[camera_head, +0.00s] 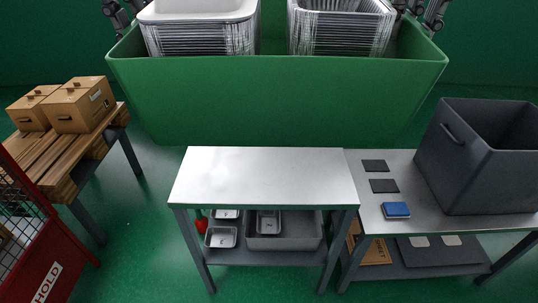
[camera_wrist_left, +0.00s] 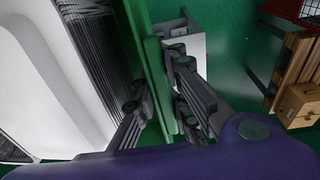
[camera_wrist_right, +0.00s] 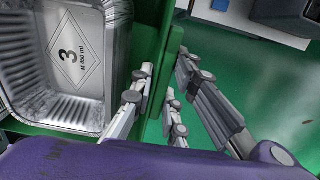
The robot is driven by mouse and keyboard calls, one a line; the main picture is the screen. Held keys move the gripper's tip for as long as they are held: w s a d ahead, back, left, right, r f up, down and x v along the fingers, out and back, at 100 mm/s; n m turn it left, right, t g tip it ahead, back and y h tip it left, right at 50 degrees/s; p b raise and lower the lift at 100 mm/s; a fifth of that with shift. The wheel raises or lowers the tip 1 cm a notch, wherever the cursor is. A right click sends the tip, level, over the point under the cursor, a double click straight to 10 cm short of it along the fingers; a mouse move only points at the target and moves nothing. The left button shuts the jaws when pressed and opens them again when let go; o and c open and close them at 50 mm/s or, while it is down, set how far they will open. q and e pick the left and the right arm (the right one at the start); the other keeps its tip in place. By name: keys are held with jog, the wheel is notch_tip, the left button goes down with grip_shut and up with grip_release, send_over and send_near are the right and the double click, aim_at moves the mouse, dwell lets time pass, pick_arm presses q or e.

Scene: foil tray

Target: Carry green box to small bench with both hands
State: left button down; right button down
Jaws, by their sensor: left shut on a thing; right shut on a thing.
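In the left wrist view the fingers clamp the green wall (camera_wrist_left: 143,50). In the right wrist view the other fingers clamp the opposite wall (camera_wrist_right: 166,55).
A grey bin (camera_head: 470,165), dark pads (camera_head: 383,186) and a blue block (camera_head: 396,210) sit on the right-hand table. Small trays (camera_head: 222,237) and a grey tub (camera_head: 290,238) are on the bench's lower shelf. Cardboard boxes (camera_head: 80,105) stand on a pallet at left, near a red mesh frame (camera_head: 50,240).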

pick_arm(q)
jog(key=shift+a, duration=0.2)
pick_arm(e)
jog(key=shift+d+r, duration=0.1)
jog(key=shift+d, duration=0.15)
